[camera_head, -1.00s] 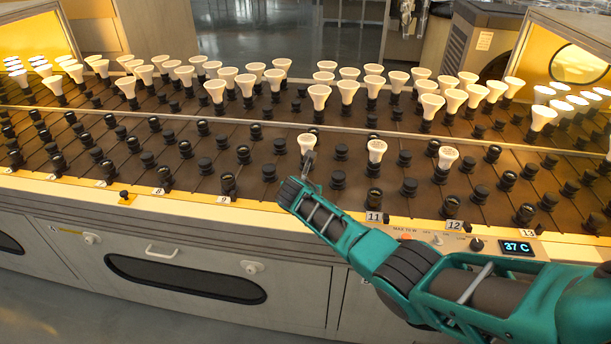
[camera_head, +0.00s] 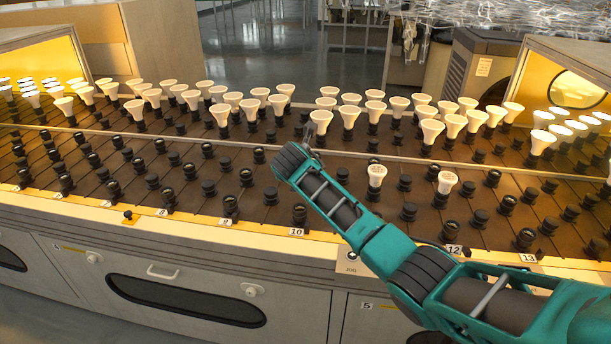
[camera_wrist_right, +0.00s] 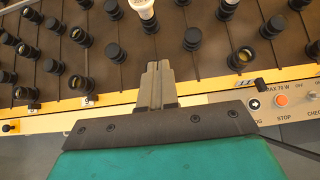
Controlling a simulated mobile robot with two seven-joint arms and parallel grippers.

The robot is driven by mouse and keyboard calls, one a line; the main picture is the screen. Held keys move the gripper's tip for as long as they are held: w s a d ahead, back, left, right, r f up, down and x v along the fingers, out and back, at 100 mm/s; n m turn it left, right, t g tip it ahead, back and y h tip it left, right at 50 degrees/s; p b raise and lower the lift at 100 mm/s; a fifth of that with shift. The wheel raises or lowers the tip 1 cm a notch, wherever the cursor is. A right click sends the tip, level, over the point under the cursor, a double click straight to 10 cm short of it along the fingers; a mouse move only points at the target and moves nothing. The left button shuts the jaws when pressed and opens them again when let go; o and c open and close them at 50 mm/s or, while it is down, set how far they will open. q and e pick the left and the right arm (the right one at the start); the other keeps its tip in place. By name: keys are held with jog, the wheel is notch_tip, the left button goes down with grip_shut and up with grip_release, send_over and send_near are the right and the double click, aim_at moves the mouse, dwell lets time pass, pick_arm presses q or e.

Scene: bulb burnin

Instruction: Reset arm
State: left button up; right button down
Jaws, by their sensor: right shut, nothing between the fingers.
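My right arm (camera_head: 375,240) comes in from the lower right, over the front of the rack. Its gripper (camera_head: 311,135) points away over the rack; in the right wrist view the two slim fingers (camera_wrist_right: 157,70) are together with nothing between them. A white bulb (camera_wrist_right: 144,12) stands in a socket beyond the fingertips in that view, apart from them. Two more white bulbs, one (camera_head: 376,175) and another (camera_head: 446,181), stand upright in the front section to the right of the arm. Part of the rack behind the arm is hidden. My left gripper is not in view.
The dark rack (camera_head: 110,190) has many black sockets, with several rows of white bulbs (camera_head: 348,118) at the back. Lit hoods (camera_head: 570,75) stand at both ends. A control panel with a red button (camera_wrist_right: 281,100) is on the front edge.

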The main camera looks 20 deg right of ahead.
dwell(0.3)
jog(key=s+a+f+m+y, duration=0.25)
jog(key=s+f+m, duration=0.25)
jog(key=s+f, duration=0.25)
jog(key=s+a+f+m+y, duration=0.2)
jog(key=s+a+f+m, duration=0.25)
jog(key=s+f, duration=0.3)
jog(key=s+f+m+t+y, duration=0.1)
jog(key=s+m+t+y, duration=0.1)
jog(key=s+m, duration=1.5)
jog(key=s, duration=0.3)
jog(key=shift+s+f+t+y, duration=0.15)
jog(key=shift+s+t+y, duration=0.05)
jog(key=shift+t+y, duration=0.2)
jog(key=shift+a+m, duration=0.1)
jog(key=shift+m, duration=0.15)
